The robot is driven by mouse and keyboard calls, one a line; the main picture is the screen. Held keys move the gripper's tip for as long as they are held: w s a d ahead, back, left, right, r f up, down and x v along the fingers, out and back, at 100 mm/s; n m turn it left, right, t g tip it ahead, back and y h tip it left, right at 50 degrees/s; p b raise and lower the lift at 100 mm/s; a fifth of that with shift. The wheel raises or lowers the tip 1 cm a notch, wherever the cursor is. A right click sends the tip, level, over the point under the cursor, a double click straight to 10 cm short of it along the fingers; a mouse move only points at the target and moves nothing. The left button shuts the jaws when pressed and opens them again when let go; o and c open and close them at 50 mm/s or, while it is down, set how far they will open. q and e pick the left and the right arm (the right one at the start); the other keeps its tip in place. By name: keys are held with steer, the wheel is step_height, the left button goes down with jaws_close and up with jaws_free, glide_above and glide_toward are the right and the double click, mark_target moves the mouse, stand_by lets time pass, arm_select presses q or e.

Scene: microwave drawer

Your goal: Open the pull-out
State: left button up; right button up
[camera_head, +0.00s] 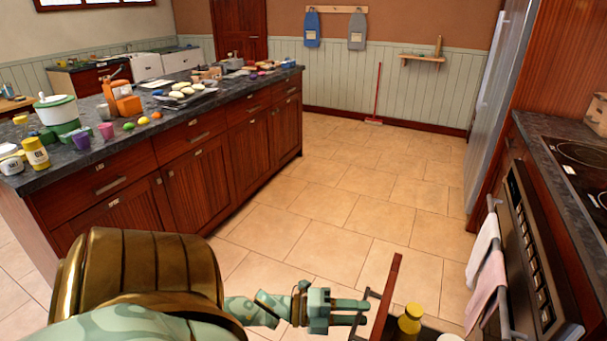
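The pull-out shows at the bottom right of the head view as a narrow red-brown front panel (388,299), standing out into the aisle. A yellow bottle (408,323) is visible just behind the panel, inside the pull-out. A dark bar handle (372,294) is on the panel's left face. My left gripper (352,312) reaches in from the left, with its fingertips at the handle. Its two fingers show a gap between them. I cannot tell whether they touch the handle. The lower part of the pull-out is cut off by the frame. My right gripper is not in view.
An oven (540,260) with towels (484,250) on its rail stands to the right, below a dark counter with a cooktop (585,160). A kitchen island (190,160) crowded with items is at left. The tiled floor (330,190) between is clear.

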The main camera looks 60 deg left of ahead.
arm_select(q)
steer(key=v, duration=1.5)
steer(key=shift+s+p, duration=0.2)
steer(key=shift+p, duration=0.25)
